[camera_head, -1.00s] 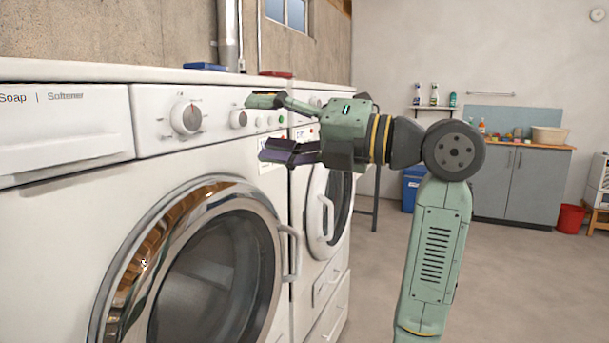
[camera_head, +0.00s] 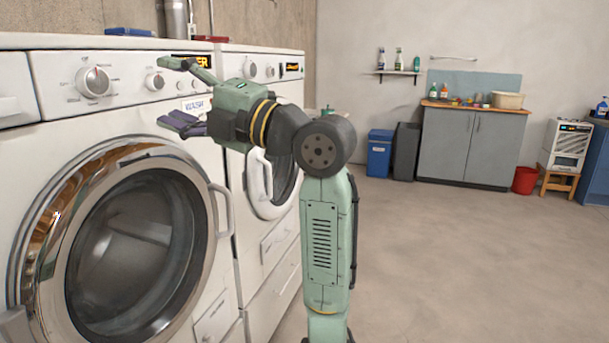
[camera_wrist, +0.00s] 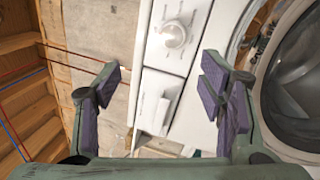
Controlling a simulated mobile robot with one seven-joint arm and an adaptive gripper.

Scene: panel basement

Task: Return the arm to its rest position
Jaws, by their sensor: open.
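My green arm stands upright in the head view, bent at its dark elbow joint, with the forearm reaching left toward the washing machine (camera_head: 75,120). My gripper (camera_head: 172,95) is open and empty, with its fingers spread one above the other in front of the washer's control panel (camera_head: 120,80). In the wrist view my gripper (camera_wrist: 165,95) also shows open, its purple finger pads wide apart with nothing between them. Beyond the pads are a white panel with a knob (camera_wrist: 174,36) and a drawer front. I cannot tell the exact gap between the fingertips and the washer.
A second white machine (camera_head: 265,200) stands beside the washer, behind my arm. A blue bin (camera_head: 379,155), a grey cabinet (camera_head: 465,147), a red bucket (camera_head: 525,180) and a small stool (camera_head: 561,180) line the far wall. The concrete floor (camera_head: 450,260) at right is clear.

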